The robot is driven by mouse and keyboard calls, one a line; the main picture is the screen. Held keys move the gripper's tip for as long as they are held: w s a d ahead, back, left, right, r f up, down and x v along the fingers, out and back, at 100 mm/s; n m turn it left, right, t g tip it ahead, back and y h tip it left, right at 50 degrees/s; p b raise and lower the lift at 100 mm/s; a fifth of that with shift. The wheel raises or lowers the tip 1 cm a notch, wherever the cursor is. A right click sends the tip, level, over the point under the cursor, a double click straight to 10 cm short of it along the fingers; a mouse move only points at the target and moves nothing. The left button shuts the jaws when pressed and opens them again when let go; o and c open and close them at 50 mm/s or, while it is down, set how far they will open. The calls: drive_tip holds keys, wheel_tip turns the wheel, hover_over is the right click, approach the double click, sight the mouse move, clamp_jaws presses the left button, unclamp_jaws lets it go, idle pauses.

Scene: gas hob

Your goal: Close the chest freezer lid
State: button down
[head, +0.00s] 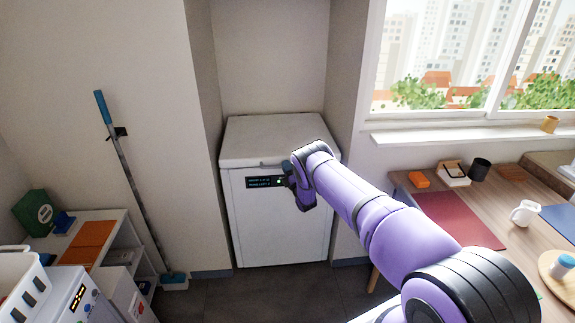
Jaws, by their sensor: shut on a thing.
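The white chest freezer (275,220) stands in a wall recess in the head view. Its lid (265,140) lies flat or nearly flat over the body; I cannot tell whether a small gap is left at the front. My gripper (290,178) is at the lid's front edge, right of the middle, beside the dark display panel (262,182). It is shut on the lid's front edge, though my wrist hides the fingertips and the exact contact.
A wooden table (505,200) with a mug (525,212) and mats stands at the right under the window. A low white shelf (110,235) and a leaning broom (130,175) are at the left. Dark floor (270,285) is clear before the freezer.

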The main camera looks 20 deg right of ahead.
drive_tip(key=shift+f, duration=0.25)
drive_tip(key=shift+s+f, duration=0.1)
drive_tip(key=shift+f, duration=0.1)
drive_tip(key=c, duration=1.1)
unclamp_jaws()
drive_tip(key=shift+f, duration=0.1)
drive_tip(key=v, duration=1)
drive_tip(key=shift+s, duration=0.2)
drive_tip(key=shift+f, duration=0.2)
